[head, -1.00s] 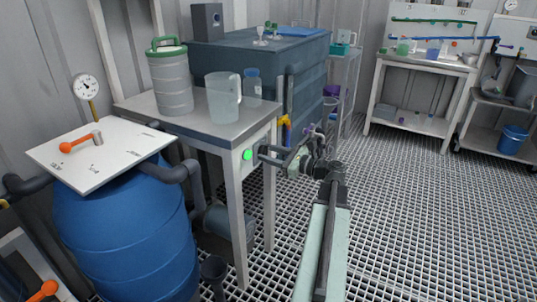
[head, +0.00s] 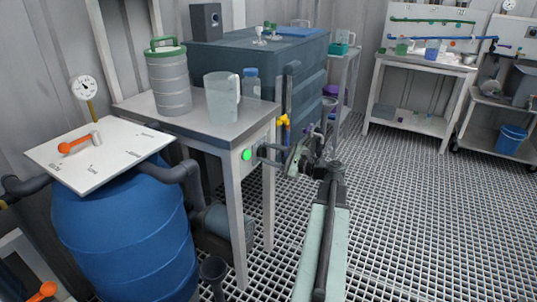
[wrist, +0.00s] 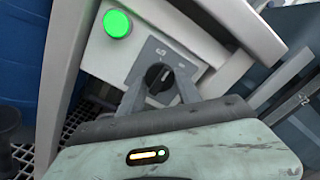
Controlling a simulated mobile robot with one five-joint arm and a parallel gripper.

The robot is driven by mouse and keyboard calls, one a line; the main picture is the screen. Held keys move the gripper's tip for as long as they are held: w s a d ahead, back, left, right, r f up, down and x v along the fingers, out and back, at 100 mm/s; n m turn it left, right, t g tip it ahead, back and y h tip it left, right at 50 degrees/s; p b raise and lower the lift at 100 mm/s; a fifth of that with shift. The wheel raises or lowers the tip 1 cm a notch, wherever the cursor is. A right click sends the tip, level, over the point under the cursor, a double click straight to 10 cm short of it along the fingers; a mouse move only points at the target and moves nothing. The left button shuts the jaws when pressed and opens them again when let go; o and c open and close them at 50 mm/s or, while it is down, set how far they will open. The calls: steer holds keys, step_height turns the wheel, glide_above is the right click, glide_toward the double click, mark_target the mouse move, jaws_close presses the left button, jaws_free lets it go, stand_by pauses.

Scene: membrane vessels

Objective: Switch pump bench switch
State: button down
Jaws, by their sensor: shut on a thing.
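The pump bench switch is a round black knob (wrist: 158,75) on a grey plate with small markings, on the bench's side panel. It shows between my fingers in the wrist view. My gripper (wrist: 159,88) is shut on the knob, one dark finger on each side. In the head view my gripper (head: 262,152) reaches the bench's right side from the right, and the knob is hidden there. A lit green lamp (wrist: 117,23) sits up and left of the knob; it also shows in the head view (head: 246,155).
The bench (head: 234,134) holds a clear jug (head: 221,97) and a lidded canister (head: 168,75). A blue barrel (head: 125,235) stands left, and a large dark blue tank (head: 235,60) behind. The grating floor (head: 410,210) to the right is clear.

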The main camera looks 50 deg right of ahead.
steer(key=n, duration=0.5)
steer(key=shift+d+n, duration=0.1)
steer(key=shift+n, duration=0.3)
stand_by(0.4)
steer(key=c, duration=0.8)
jaws_free()
steer(key=shift+c, duration=0.2)
steer(key=shift+s, duration=0.15)
steer(key=v, duration=0.7)
steer(key=shift+s, duration=0.35)
steer(key=shift+d, duration=0.1)
